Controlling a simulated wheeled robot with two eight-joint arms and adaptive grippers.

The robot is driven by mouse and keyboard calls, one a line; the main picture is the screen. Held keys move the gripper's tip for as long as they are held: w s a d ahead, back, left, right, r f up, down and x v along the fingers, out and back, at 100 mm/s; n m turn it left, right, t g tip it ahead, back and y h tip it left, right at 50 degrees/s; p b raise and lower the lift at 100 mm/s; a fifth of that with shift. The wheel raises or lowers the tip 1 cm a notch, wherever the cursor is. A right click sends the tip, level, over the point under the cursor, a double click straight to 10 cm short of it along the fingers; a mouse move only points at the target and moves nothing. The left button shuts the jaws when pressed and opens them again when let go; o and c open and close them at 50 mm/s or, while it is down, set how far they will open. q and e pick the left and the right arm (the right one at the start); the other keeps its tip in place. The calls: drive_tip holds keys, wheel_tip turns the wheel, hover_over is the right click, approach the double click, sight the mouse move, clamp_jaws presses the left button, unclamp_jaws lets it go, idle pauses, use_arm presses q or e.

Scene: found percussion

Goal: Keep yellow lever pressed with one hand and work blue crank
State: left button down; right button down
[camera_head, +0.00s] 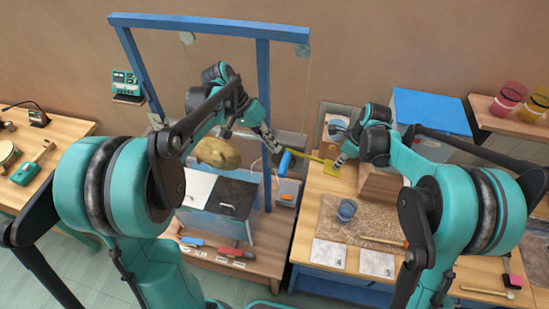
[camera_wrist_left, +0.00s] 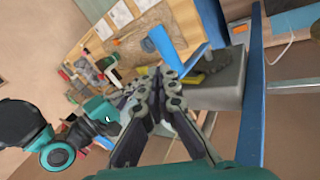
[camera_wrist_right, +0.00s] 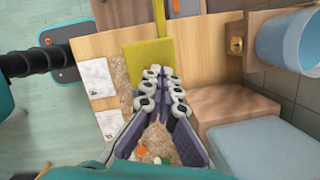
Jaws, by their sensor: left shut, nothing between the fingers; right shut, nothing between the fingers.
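The yellow lever (camera_head: 330,167) shows in the head view at the table's back left edge, and its flat yellow end (camera_wrist_right: 147,55) fills the upper middle of the right wrist view. My right gripper (camera_head: 339,162) is shut and empty, its fingertips at the yellow end's edge; I cannot tell whether they press on it. The blue crank handle (camera_head: 285,163) sticks up just left of the lever. It also shows in the left wrist view (camera_wrist_left: 163,42). My left gripper (camera_head: 277,149) is shut and empty, its tips close beside the handle; contact is unclear.
A blue frame (camera_head: 264,90) stands over the left bench with a hanging tan gourd-like object (camera_head: 217,153). A wooden block (camera_head: 378,186) stands beside my right gripper. A blue cup (camera_head: 347,210) and numbered cards sit on the right table. Mallets lie at the front.

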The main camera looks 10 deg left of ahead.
sight(281, 173)
use_arm(q)
drive_tip(key=a+r+n+y, duration=0.1)
drive_tip(key=a+r+n, duration=0.2)
drive_tip(key=n, duration=0.8)
drive_tip(key=a+r+n+y, duration=0.15)
drive_tip(key=a+n, duration=0.25)
drive_tip(key=n, duration=0.6)
drive_tip(key=d+f, duration=0.7)
drive_tip(key=f, duration=0.3)
drive_tip(key=shift+s+d+n, duration=0.3)
drive_tip(key=shift+s+d, duration=0.05)
drive_tip(key=shift+d, duration=0.15)
drive_tip(key=shift+d+y, duration=0.25)
drive_tip(key=shift+d, duration=0.05)
